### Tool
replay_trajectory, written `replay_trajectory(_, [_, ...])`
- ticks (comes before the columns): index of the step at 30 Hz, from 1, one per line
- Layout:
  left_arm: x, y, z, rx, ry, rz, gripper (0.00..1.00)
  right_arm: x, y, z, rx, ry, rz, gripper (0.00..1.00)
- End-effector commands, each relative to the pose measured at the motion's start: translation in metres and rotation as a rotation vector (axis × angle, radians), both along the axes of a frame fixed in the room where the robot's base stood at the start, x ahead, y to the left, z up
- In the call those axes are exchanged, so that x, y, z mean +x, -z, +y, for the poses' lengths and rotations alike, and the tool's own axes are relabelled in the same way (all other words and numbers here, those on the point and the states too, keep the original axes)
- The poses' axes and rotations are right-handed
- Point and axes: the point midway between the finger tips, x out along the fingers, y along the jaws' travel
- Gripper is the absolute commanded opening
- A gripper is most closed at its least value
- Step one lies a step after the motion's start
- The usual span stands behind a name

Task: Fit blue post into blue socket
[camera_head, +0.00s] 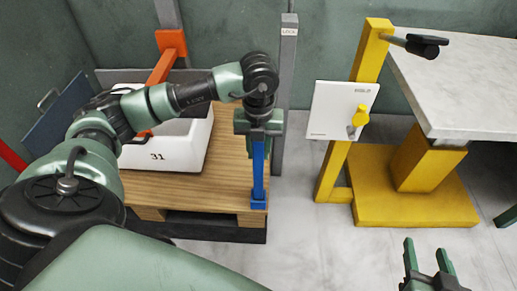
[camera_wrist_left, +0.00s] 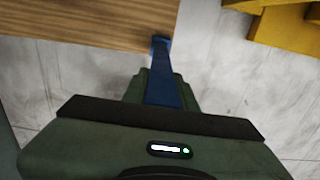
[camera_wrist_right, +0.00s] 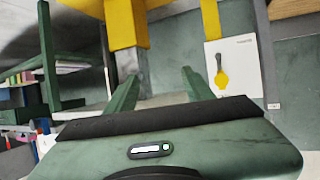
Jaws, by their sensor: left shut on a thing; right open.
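The blue post (camera_head: 258,168) hangs upright below my left gripper (camera_head: 258,128), which is shut on its upper part. In the left wrist view the post (camera_wrist_left: 163,72) runs out between the fingers toward the corner of the wooden top. A wider blue block (camera_head: 258,202), which looks like the blue socket, shows at the post's lower end by the pallet's front right corner. I cannot tell whether the post is inside it or only in line with it. My right gripper (camera_head: 425,252) is open and empty, low at the right.
A white box marked 31 (camera_head: 165,150) stands on the wooden pallet (camera_head: 210,200). A grey upright (camera_head: 287,90) stands behind the post. A yellow frame (camera_head: 370,50) with a white panel (camera_head: 335,97) and a pale table (camera_head: 465,80) are at right. Floor between is clear.

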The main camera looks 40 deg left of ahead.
Motion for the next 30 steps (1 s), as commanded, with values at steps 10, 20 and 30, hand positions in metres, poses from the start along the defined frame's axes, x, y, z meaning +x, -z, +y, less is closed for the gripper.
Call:
replay_trajectory(10, [0.0,0.003,0.0,-0.001,0.0,-0.001,0.0,0.004,-0.007,0.002,0.01,-0.003,-0.041,0.53])
replay_trajectory(20, [0.0,0.005,0.0,0.0,0.0,-0.001,0.0,0.007,-0.013,0.004,0.02,-0.005,-0.079,0.53])
replay_trajectory(30, [0.0,0.008,0.0,0.0,0.0,-0.001,0.0,0.01,-0.021,0.006,0.032,-0.006,-0.118,0.53])
